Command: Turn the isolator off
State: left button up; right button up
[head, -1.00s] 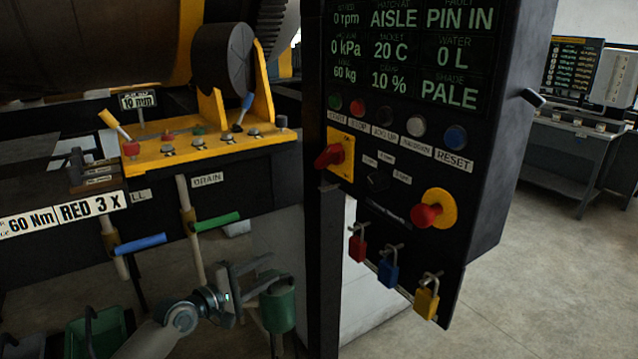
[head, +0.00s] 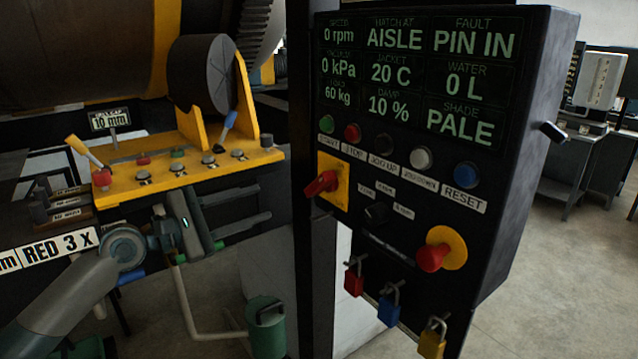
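The isolator is most likely the red rotary handle (head: 321,184) on a yellow plate (head: 340,176), on the left side of the black control panel (head: 400,215). The handle points down and to the left. My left gripper (head: 266,202) is to the left of the isolator, its two dark fingers apart and pointing right towards it. Nothing is between the fingers, and a gap separates them from the handle. My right gripper is out of view.
A red mushroom button (head: 432,257) on a yellow disc sits lower right on the panel. Red (head: 354,282), blue (head: 389,311) and yellow (head: 431,343) padlocks hang below it. A yellow valve shelf (head: 190,172) is above my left gripper; a green canister (head: 266,325) is below.

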aim_at(315, 185)
pick_arm(q)
jog(key=p+x, duration=0.5)
jog(key=x, duration=1.2)
jog(key=shift+c, duration=0.4)
grip_shut()
